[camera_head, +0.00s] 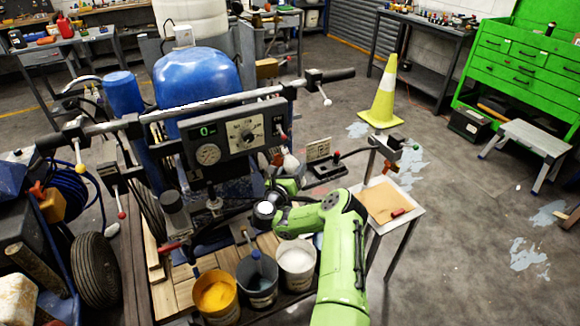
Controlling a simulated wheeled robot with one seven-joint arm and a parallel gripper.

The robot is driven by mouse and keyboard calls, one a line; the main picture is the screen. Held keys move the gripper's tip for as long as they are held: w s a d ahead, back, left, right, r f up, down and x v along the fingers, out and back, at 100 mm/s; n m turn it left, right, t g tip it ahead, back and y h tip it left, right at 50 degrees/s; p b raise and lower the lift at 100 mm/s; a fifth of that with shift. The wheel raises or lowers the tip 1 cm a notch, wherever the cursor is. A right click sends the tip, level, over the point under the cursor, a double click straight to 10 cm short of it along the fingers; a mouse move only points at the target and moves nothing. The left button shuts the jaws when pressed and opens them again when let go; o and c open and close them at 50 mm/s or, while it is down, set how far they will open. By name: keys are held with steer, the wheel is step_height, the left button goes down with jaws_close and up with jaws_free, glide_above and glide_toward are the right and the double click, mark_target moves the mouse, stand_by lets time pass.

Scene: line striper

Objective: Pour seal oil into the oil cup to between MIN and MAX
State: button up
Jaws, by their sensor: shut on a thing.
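My green arm reaches up from the bottom right to the front of the striper machine. My gripper (287,178) is small and partly hidden behind my own wrist, just below the right end of the control panel. It is shut on what looks like a small white bottle (291,164), which seems to be the seal oil; its label and spout cannot be read. I cannot make out the oil cup or its MIN and MAX marks; the pump area below the panel is dark and cluttered.
The control panel (235,138) and a long handlebar (230,101) cross above the work area. A yellow-filled bucket (215,295), a dark bucket (258,280) and a white-filled bucket (297,265) stand below. A small side table (417,222) is at right, near a traffic cone (383,95).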

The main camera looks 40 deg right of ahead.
mark_target(303, 180)
steer(key=s+n+p, duration=0.1)
steer(key=f+n+p, duration=0.1)
steer(key=n, duration=0.1)
steer(key=s+d+n+p, duration=0.1)
steer(key=n, duration=0.1)
steer(key=shift+s+d+f, duration=0.1)
steer(key=shift+s+f, duration=0.1)
steer(key=shift+s, duration=0.15)
steer(key=n, duration=0.1)
steer(key=n+p, duration=0.1)
steer(key=s+f+n, duration=0.1)
steer(key=shift+d+f+n, duration=0.1)
steer(key=shift+d+n, duration=0.15)
steer(key=shift+n, duration=0.15)
steer(key=shift+s+n+p, duration=0.15)
steer(key=shift+n+p, duration=0.5)
steer(key=shift+n, duration=0.05)
steer(key=shift+d+n+p, duration=0.1)
steer(key=shift+n+p, duration=0.35)
steer(key=shift+n, duration=0.15)
steer(key=shift+s+r+n+p, duration=0.1)
steer(key=shift+r+n+p, duration=0.2)
steer(key=shift+p, duration=0.05)
